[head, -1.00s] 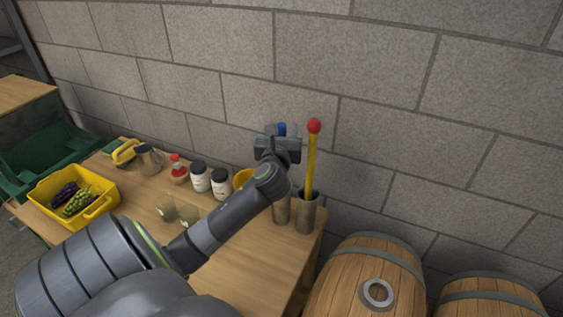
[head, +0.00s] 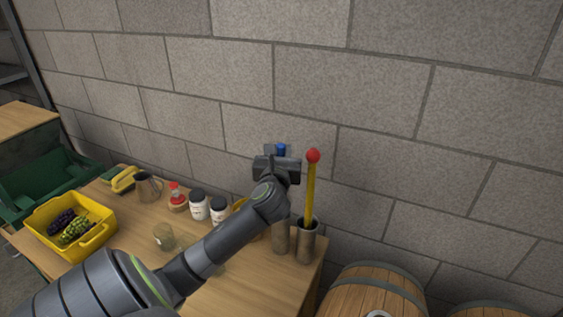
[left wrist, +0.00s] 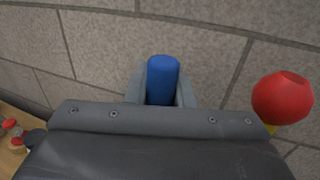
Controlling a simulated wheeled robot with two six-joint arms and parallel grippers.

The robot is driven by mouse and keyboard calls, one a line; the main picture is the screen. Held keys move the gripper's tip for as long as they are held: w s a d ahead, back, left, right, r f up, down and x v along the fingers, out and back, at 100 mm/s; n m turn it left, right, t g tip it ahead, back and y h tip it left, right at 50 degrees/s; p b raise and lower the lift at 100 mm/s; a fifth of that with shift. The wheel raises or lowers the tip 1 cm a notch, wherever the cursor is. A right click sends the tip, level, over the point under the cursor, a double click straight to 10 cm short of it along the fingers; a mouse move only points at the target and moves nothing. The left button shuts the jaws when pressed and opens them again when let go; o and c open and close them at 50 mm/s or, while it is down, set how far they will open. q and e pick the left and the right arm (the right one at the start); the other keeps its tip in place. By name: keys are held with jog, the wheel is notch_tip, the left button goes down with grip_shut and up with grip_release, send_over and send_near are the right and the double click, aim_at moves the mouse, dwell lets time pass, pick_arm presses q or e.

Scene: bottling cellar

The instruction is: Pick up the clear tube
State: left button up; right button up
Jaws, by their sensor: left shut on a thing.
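A blue-topped tube (head: 281,149) stands upright in the jaws of my left gripper (head: 280,155). In the left wrist view its blue end (left wrist: 162,80) sits between the two fingers of my left gripper (left wrist: 162,88), which are shut on it. The rest of the tube is hidden behind my gripper and wrist, so I cannot tell whether its body is clear or whether its lower end is inside the metal holder (head: 281,238) below. My right gripper is not in view.
A yellow rod with a red ball (head: 313,156) stands in a second holder (head: 307,245), close right of my gripper. Jars (head: 198,205), a glass (head: 164,237) and a yellow crate (head: 101,236) are on the table. The block wall is behind; a barrel (head: 372,290) stands right.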

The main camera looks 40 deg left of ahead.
pick_arm(q)
notch_tip(320, 180, up, 15)
jog(key=b, duration=0.1)
jog(key=shift+r, duration=0.2)
dwell(0.3)
dwell(0.3)
